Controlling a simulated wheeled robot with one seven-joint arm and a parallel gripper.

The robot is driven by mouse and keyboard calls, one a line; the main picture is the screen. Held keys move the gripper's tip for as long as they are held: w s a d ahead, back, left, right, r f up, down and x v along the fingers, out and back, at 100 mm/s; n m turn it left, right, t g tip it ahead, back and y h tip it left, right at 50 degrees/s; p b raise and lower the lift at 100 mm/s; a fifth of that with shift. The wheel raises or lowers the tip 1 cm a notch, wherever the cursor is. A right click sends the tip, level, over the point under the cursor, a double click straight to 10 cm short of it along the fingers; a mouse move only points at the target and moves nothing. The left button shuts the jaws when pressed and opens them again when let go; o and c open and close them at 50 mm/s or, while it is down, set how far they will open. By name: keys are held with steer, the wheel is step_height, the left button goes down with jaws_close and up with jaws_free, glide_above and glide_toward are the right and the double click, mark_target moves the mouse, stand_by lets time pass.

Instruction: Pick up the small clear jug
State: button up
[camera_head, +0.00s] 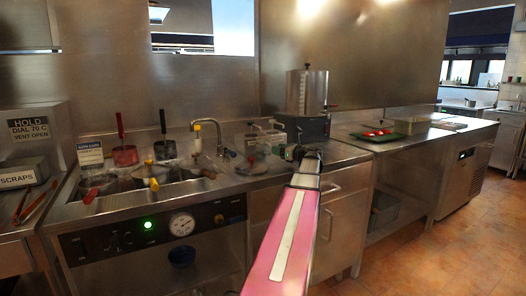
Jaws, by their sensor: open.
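A small clear vessel (252,164), which looks like the jug, stands on the steel counter right of the tap. Its outline is faint, and a reddish spot shows on it. My gripper (294,152) is at the far end of my pink arm, just right of the clear vessel and apart from it in the picture. The gripper is small and dark here; it is open, and I see nothing held in it. The depth gap between gripper and vessel is hard to judge.
A curved tap (210,126) and a sunken well with several lidded containers lie to the left. A tall steel cylinder on a dark base (305,129) stands behind my gripper. A green tray (379,134) sits on the right counter. Open tiled floor (440,240) lies at right.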

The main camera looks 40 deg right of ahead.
mark_target(270, 146)
steer(key=shift+x, duration=2.7)
steer(key=shift+r, duration=0.15)
jaws_close()
